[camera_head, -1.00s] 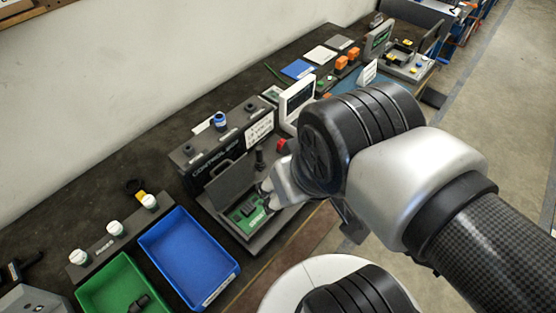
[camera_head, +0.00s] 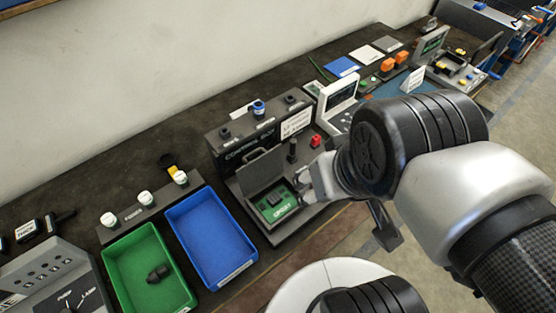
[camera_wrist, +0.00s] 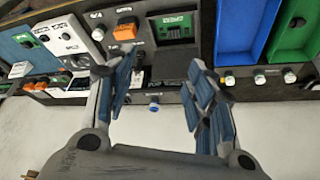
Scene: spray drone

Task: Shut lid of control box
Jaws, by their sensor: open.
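The control box (camera_head: 277,233) is a dark, shallow case on the bench with a green circuit board (camera_head: 276,206) inside. Its grey lid (camera_head: 260,173) stands raised at the back, so the box is open. My gripper (camera_head: 312,188) is just right of the board, partly hidden by my wrist. In the wrist view, my gripper (camera_wrist: 150,63) has its two blue-grey fingers spread wide with nothing between them. The green board (camera_wrist: 175,26) shows beyond them near the top, with the dark lid (camera_wrist: 172,66) between the fingertips. I cannot tell whether a finger touches the lid.
A dark stand with knobs (camera_head: 224,134) rises close behind the lid. A blue tray (camera_head: 212,238) and a green tray (camera_head: 150,270) lie to the left. A white-framed device (camera_head: 338,94) and a red part (camera_head: 315,141) are close to the right.

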